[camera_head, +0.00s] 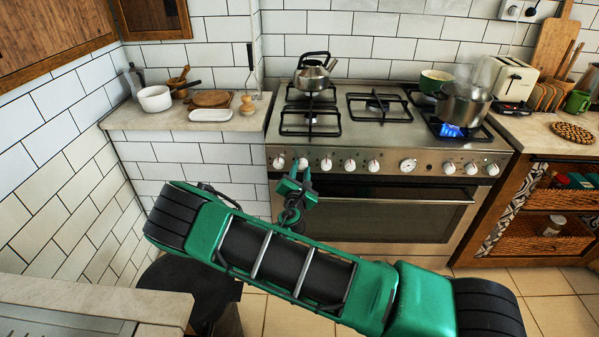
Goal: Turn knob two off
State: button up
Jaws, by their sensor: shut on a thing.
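The stove (385,128) has a row of white knobs along its steel front. Knob two (302,163), second from the left, is partly covered by my gripper. My green gripper (299,173) reaches up to the stove front from below and is shut on this knob. Its exact turn angle is too small to read. The first knob (278,162) and the third knob (326,165) sit close on either side. A blue flame (451,131) burns at the front right burner under a steaming pot (464,104).
A kettle (312,76) stands on the back left burner and a green bowl (436,80) at the back right. The oven handle (395,201) runs below the knobs. A counter corner (150,303) is at the lower left. Floor (545,282) shows at the lower right.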

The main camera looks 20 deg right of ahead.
jog(key=m, duration=0.4)
jog(key=shift+r, duration=0.1)
jog(key=shift+m+y, duration=0.4)
jog(key=shift+m, duration=2)
jog(key=o, duration=1)
jog(key=shift+o, duration=0.2)
jog(key=v, duration=1)
jog(key=shift+s, duration=0.35)
jog(key=shift+a, duration=0.1)
